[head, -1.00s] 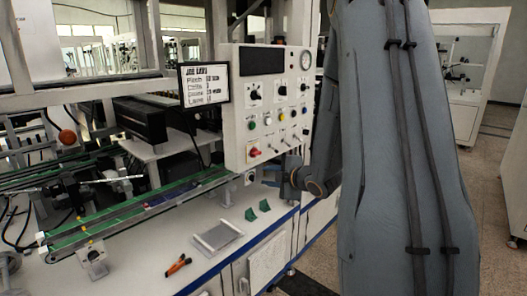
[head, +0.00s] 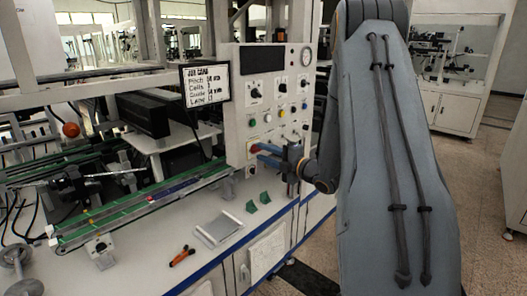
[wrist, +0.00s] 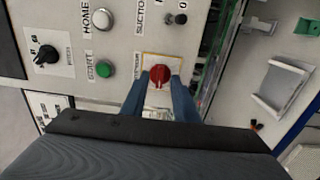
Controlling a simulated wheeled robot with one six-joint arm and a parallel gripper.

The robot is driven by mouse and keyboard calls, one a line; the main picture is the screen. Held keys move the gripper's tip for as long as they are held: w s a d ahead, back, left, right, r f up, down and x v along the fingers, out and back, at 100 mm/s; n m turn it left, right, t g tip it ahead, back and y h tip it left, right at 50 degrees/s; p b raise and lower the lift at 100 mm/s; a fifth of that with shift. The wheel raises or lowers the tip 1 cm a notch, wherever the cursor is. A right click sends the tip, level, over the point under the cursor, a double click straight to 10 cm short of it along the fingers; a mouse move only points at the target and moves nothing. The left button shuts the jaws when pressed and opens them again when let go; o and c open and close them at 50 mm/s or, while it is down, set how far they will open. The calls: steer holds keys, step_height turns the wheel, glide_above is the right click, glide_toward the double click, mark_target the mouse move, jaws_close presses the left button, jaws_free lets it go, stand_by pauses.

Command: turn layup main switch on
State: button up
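The main switch is a red rotary knob (wrist: 160,76) on a yellow-edged plate, low on the white control panel (head: 236,128). In the wrist view its grip bar looks roughly upright in the picture. My gripper (wrist: 160,82) points at the panel, with one blue finger on each side of the knob. The fingers are apart, with a small gap to the knob visible; I cannot tell whether the tips reach past its face. In the head view my gripper (head: 259,152) is at the panel's lower left and hides most of the knob.
A green START button (wrist: 104,69), a white HOME button (wrist: 103,20) and a black selector (wrist: 45,53) sit close by on the panel. A job display (head: 205,84) hangs left of it. A grey tray (head: 219,229) and an orange-handled tool (head: 182,256) lie on the bench below.

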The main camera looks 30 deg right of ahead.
steer(key=shift+w+a, duration=0.1)
steer(key=shift+w, duration=0.25)
jaws_close()
